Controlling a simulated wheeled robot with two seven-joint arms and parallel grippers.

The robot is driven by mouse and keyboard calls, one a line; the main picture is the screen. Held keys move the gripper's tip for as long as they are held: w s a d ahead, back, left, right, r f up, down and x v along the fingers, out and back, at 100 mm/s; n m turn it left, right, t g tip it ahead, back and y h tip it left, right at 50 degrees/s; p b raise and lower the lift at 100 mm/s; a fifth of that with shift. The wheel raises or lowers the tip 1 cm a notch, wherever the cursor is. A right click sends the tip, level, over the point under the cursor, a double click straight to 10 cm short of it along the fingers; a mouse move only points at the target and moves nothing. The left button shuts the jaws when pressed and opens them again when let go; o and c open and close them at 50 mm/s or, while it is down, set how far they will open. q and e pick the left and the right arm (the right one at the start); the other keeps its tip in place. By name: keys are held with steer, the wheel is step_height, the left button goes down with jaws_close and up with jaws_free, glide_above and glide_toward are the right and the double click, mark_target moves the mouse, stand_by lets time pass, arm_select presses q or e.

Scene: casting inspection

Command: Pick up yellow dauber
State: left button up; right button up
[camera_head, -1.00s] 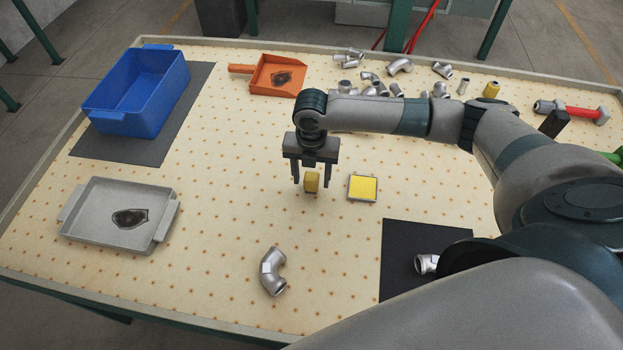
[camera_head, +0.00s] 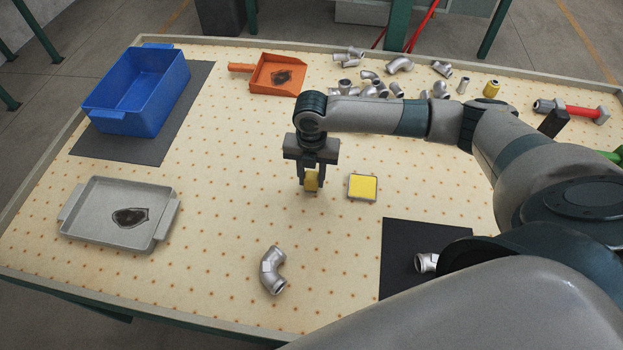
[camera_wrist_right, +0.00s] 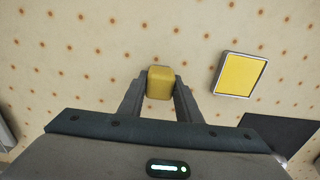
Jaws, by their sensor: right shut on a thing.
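The yellow dauber (camera_head: 312,181) is a small yellow block near the middle of the table. My right gripper (camera_head: 311,184) points down from above and is shut on it, with a finger on each side. In the right wrist view the dauber (camera_wrist_right: 160,84) sits between the two fingertips (camera_wrist_right: 160,88). The gripper hides part of the dauber in the head view, and I cannot tell whether it touches the table. My left gripper is not in view.
A square yellow pad (camera_head: 362,187) lies just right of the dauber. A metal elbow fitting (camera_head: 272,270) lies nearer. A grey tray (camera_head: 85,238) and blue bin (camera_head: 125,115) stand left, an orange scoop (camera_head: 262,90) behind. Several fittings (camera_head: 370,85) lie at the back.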

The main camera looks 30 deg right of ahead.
mark_target(313, 175)
steer(key=shift+r+b, duration=0.4)
steer(key=shift+r, duration=0.45)
step_height(313, 175, up, 2)
steer(key=shift+d+r+b, duration=0.15)
steer(key=shift+r+b, duration=0.1)
steer(key=shift+b, duration=0.25)
steer(key=s+d+r+b, duration=0.2)
steer(key=s+d+r, duration=0.5)
steer(key=s, duration=0.1)
steer(key=shift+s+d+b, duration=0.25)
steer(key=shift+d+b, duration=0.05)
steer(key=shift+d, duration=0.05)
steer(key=shift+f, duration=0.1)
steer(key=o, duration=0.4)
steer(key=c, duration=0.3)
